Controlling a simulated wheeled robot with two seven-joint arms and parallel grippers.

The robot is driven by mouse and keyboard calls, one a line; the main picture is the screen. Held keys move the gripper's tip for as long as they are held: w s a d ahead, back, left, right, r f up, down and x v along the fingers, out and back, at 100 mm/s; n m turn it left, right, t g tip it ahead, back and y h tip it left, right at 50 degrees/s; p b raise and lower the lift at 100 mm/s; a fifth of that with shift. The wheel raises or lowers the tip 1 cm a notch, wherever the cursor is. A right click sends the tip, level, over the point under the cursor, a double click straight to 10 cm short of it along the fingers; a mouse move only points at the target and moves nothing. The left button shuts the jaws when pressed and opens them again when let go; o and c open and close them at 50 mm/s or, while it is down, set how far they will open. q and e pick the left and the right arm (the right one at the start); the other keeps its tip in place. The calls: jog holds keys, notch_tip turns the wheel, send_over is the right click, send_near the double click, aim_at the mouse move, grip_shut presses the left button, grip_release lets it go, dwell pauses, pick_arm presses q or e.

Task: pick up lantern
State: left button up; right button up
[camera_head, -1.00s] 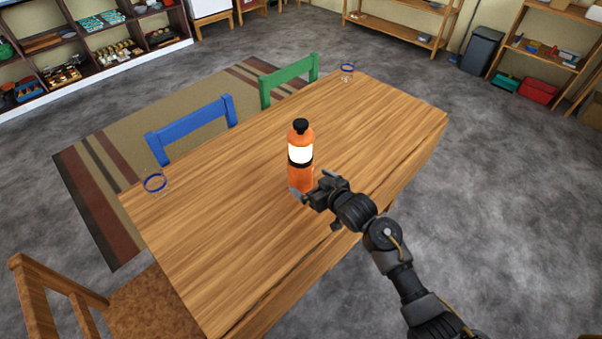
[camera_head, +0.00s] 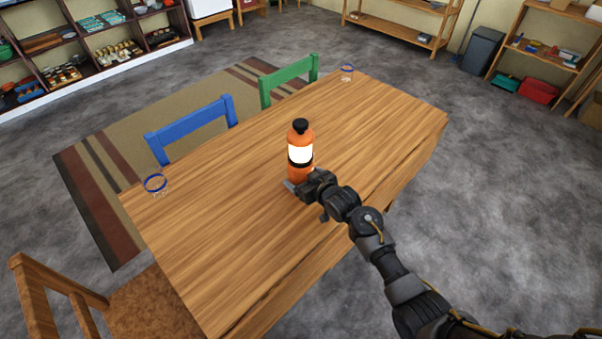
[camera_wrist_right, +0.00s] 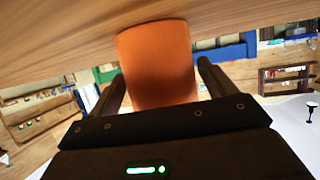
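The lantern (camera_head: 301,152) is an orange bottle-shaped body with a black top and a glowing white band. It stands upright on the wooden table (camera_head: 220,240). My right gripper (camera_head: 298,183) is at the lantern's lower part, low over the table. In the right wrist view, the orange body (camera_wrist_right: 157,62) lies between the two dark fingers of the gripper (camera_wrist_right: 160,85). The fingers are spread, with a visible gap on the right side and little or none on the left. My left gripper is not in view.
Much of the tabletop is clear.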

aim_at(307, 156)
jog(key=shift+r, duration=0.1)
jog(key=c, duration=1)
notch_tip(307, 156, up, 10)
jog(key=shift+f, duration=0.1)
jog(key=shift+c, duration=0.2)
notch_tip(307, 156, down, 7)
jog(key=shift+r, duration=0.1)
